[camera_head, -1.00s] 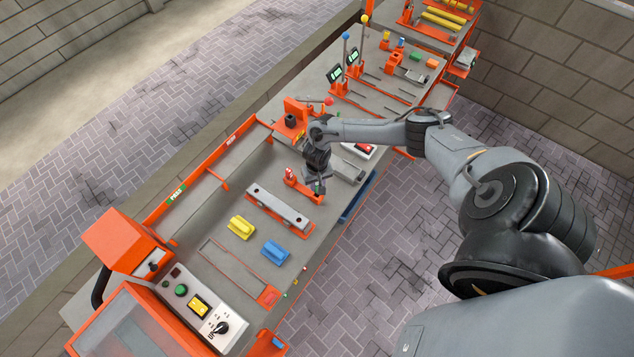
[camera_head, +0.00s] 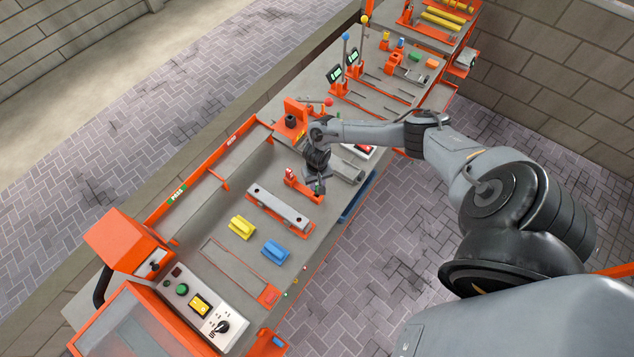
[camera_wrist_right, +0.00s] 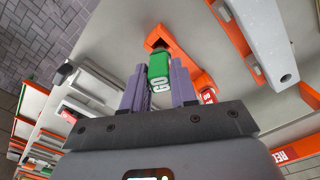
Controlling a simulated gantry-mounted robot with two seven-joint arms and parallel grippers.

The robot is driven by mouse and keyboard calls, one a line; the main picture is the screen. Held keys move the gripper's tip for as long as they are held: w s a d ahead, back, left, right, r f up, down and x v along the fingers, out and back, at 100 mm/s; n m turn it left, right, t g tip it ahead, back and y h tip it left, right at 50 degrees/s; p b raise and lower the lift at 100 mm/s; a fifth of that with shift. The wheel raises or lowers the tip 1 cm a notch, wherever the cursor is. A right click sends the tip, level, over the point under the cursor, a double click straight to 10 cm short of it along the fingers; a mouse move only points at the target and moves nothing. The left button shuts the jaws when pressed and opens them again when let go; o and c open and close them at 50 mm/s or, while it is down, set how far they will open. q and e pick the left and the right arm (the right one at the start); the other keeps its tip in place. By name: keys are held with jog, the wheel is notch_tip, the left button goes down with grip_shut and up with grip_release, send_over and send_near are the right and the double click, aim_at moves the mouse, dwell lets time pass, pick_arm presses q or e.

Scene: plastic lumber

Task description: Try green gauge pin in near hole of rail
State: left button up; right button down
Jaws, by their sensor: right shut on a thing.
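The green gauge pin (camera_wrist_right: 159,70) is marked "60" and sits between the two fingers of my right gripper (camera_wrist_right: 158,85) in the right wrist view. In the head view my right gripper (camera_head: 317,180) is over the orange pin holder (camera_head: 300,185), and the pin is too small there to tell apart. The pin's far end is close to the orange holder (camera_wrist_right: 183,50); I cannot tell if they touch. The grey rail (camera_head: 278,205) lies beside the holder, with a dark hole at each end. Its near hole also shows on the rail in the wrist view (camera_wrist_right: 268,40). My left gripper is not in view.
A yellow block (camera_head: 241,227) and a blue block (camera_head: 275,251) lie on the bench left of the rail. An orange fixture (camera_head: 293,121) stands behind my gripper. A control panel (camera_head: 205,310) is at the front left.

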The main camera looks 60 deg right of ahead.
jog(key=shift+f, duration=0.35)
jog(key=shift+f+b, duration=0.45)
jog(key=shift+f, duration=0.1)
dwell(0.3)
jog(key=shift+f, duration=0.5)
jog(key=shift+f+b, duration=0.55)
dwell(0.3)
dwell(0.7)
dwell(0.7)
jog(key=c, duration=0.8)
grip_release()
